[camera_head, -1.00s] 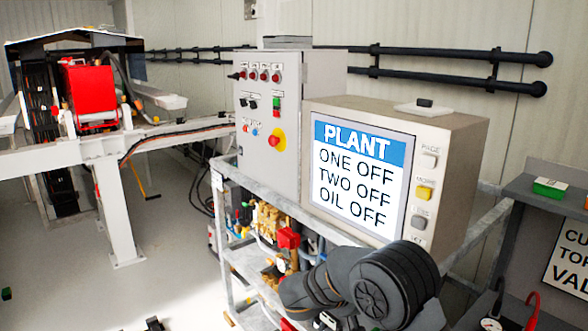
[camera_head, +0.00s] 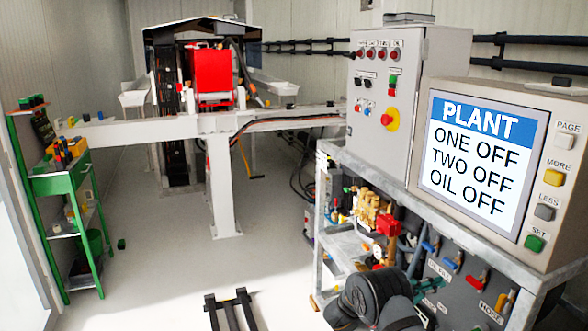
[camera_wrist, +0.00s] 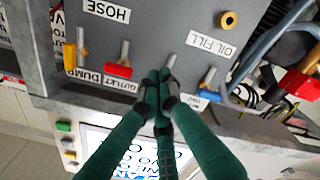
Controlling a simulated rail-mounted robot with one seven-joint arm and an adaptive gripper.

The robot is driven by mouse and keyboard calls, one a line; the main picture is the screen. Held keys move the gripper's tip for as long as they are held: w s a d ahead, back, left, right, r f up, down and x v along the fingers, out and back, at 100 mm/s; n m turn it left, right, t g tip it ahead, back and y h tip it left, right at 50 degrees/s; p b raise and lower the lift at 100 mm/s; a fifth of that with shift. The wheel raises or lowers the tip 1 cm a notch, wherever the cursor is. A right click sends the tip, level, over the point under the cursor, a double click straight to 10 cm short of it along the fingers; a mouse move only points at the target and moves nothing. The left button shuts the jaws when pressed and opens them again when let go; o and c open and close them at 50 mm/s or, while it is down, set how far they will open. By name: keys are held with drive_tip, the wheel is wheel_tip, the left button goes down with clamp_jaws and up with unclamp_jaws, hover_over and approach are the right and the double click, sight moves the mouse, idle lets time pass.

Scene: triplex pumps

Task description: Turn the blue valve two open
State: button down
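In the wrist view my gripper (camera_wrist: 160,85) has its dark fingertips drawn together, close in front of a grey valve stem (camera_wrist: 171,62). They hide that valve's handle, and I cannot tell whether they touch it. To the right is a valve with a blue handle (camera_wrist: 212,94); its small label is not clearly legible. To the left are a red-handled valve (camera_wrist: 118,70) and a yellow-handled valve (camera_wrist: 70,57).
The display (camera_head: 470,150) reads ONE OFF, TWO OFF, OIL OFF. A control box (camera_head: 385,110) stands left of it. Hoses and cables (camera_wrist: 270,65) hang at the right of the wrist view. A green shelf (camera_head: 75,200) stands at left; the middle floor is mostly clear.

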drive_tip(key=shift+b+x, duration=1)
drive_tip(key=shift+x, duration=1.15)
drive_tip(key=shift+w+a+r, duration=0.2)
drive_tip(key=shift+w+r, duration=0.2)
drive_tip(key=shift+r, duration=0.15)
drive_tip(key=shift+s+d+r+b, duration=0.2)
drive_tip(key=shift+s+r+b, duration=0.2)
drive_tip(key=shift+b, duration=1.2)
drive_tip(key=shift+s+r+b, duration=0.15)
drive_tip(key=shift+r+b, duration=0.4)
drive_tip(key=shift+b, duration=0.55)
drive_tip(key=shift+s+b, duration=0.2)
drive_tip(key=shift+b, duration=0.15)
drive_tip(key=b+v, duration=0.1)
drive_tip(key=v, duration=0.2)
drive_tip(key=b+v, duration=0.1)
drive_tip(key=v, duration=0.2)
drive_tip(key=shift+s+d, duration=0.15)
drive_tip(key=shift+s, duration=0.05)
